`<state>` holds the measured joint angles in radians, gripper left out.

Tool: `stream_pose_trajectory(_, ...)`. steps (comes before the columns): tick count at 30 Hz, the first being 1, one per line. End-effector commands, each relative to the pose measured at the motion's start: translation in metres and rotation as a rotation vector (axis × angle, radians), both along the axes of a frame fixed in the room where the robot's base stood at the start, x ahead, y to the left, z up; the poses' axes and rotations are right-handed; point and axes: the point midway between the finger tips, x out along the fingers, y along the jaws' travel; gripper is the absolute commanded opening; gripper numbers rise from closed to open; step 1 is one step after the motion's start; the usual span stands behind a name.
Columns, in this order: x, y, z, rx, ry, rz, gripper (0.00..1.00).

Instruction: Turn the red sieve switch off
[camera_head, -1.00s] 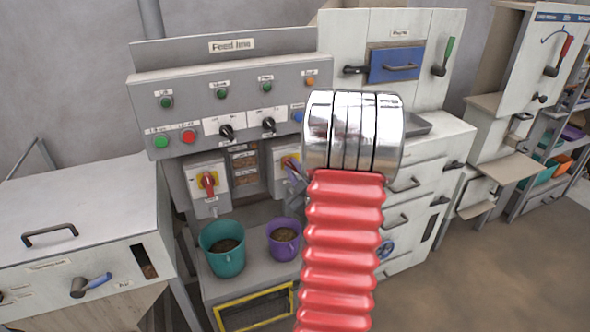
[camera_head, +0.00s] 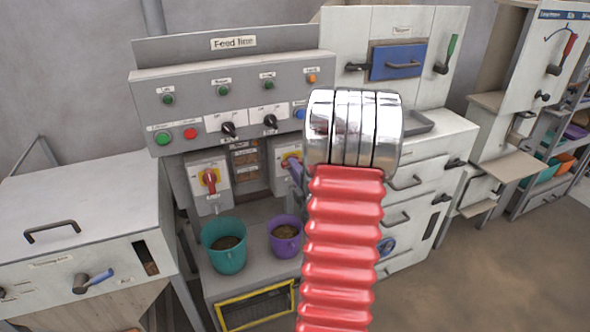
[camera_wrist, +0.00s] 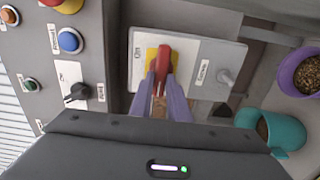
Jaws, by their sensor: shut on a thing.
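The red switch handle (camera_wrist: 163,58) sits on a yellow plate on a pale switch box (camera_wrist: 186,58) in the wrist view. My gripper (camera_wrist: 163,82) has its two purple fingers on either side of the handle and is shut on it. The handle lies roughly up and down in that view. The small labels are hard to read.
Above the switches is the feed line panel (camera_head: 228,95) with buttons and black knobs. A blue button (camera_wrist: 70,41) and a black knob (camera_wrist: 77,93) are close to my gripper. A teal pot (camera_head: 224,257) and a purple pot (camera_head: 285,245) stand on the shelf below.

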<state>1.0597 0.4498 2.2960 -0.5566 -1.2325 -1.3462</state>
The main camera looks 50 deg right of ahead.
Motion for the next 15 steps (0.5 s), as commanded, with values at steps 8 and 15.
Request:
stream_pose_trajectory(8,0.0009,0.0041,-0.0045,-0.026,0.026,0.008,0.00)
stream_pose_trajectory(15,0.0008,0.0044,-0.0052,-0.025,0.027,0.008,0.00)
